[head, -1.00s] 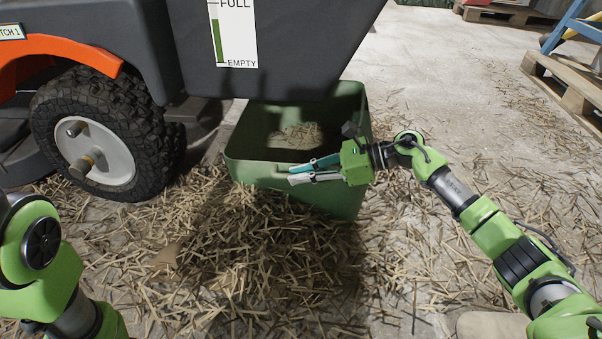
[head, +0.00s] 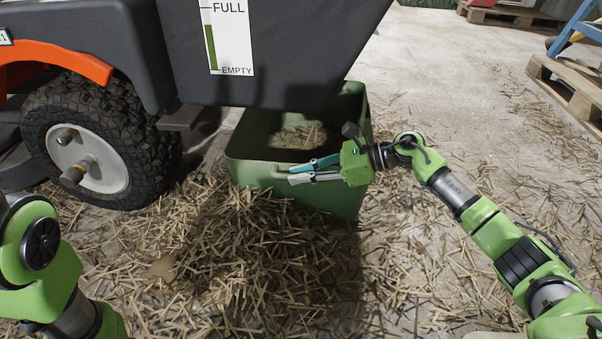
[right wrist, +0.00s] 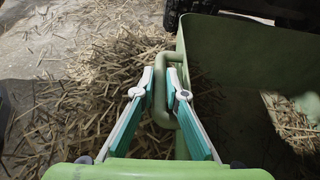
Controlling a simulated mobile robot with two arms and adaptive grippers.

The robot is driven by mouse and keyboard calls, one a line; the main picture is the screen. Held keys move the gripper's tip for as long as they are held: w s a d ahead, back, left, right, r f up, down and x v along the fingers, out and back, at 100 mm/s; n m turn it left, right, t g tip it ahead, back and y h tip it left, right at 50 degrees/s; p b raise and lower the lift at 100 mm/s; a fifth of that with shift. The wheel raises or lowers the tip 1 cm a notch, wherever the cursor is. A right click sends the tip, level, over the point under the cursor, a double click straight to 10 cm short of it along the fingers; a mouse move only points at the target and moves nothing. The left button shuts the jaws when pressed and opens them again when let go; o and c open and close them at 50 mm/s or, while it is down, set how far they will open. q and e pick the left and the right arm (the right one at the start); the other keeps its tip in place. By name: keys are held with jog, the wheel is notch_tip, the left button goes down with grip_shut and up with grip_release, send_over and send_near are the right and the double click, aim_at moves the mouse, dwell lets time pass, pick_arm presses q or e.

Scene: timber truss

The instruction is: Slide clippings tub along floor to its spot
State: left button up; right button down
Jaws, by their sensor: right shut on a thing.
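The clippings tub (head: 335,196) is a green open box on the floor, partly under the dark hopper. Some clippings (head: 300,137) lie inside it. My right gripper (head: 290,174) is at the tub's near wall, shut on the tub's handle (right wrist: 162,95), a green bar that shows between the fingers in the right wrist view. My right gripper also shows in the right wrist view (right wrist: 160,80). Of my left arm, only links show at the lower left; its gripper is out of view.
The machine's hopper (head: 270,60) with a FULL to EMPTY gauge overhangs the tub. A black tyre (head: 85,140) stands to its left. Loose clippings (head: 240,250) heap in front of the tub. A wooden pallet (head: 570,90) lies at the right; the floor between is open.

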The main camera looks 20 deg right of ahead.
jog(key=shift+w+d+f, duration=0.3)
jog(key=shift+w+d, duration=0.05)
